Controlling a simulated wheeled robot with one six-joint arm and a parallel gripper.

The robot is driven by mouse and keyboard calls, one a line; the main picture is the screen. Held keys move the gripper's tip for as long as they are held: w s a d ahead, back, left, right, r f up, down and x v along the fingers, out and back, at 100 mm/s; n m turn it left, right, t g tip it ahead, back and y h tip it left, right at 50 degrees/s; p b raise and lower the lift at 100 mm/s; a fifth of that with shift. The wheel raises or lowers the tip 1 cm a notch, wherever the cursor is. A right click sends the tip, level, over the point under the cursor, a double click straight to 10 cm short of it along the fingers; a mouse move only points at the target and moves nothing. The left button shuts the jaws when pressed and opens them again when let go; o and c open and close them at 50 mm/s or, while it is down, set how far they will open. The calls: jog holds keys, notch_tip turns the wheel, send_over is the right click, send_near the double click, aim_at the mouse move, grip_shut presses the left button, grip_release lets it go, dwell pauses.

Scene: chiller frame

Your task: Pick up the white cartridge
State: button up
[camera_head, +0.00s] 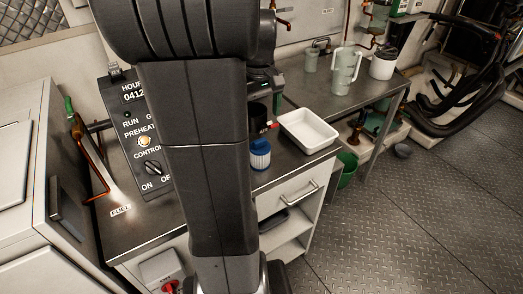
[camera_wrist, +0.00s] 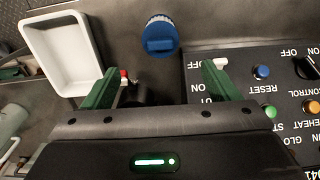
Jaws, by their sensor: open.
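The white cartridge (camera_head: 260,160) has a blue cap and stands upright on the metal worktop, just left of the white tray. In the wrist view the cartridge (camera_wrist: 161,36) is seen from above, mostly as its blue cap with a thin white edge. My gripper (camera_wrist: 160,70) is open, with its two green fingers spread wide and nothing between the tips. The cartridge appears beyond the fingertips, roughly centred between them and apart from them. In the head view my arm hides most of the gripper.
A white tray (camera_head: 308,131) lies right of the cartridge. The control panel (camera_head: 140,130) with knobs and lamps stands to the left. A black fitting with a red tip (camera_wrist: 124,74) is close by the left finger. A clear jug (camera_head: 344,70) and a white container (camera_head: 384,64) stand farther back.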

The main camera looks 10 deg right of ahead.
aim_at(260, 140)
notch_tip(260, 140, down, 5)
jog(key=shift+r, duration=0.1)
jog(key=shift+s+f, duration=0.15)
jog(key=shift+f, duration=2.5)
jog(key=c, duration=1.4)
jog(key=shift+o, duration=0.2)
jog(key=shift+r, duration=0.1)
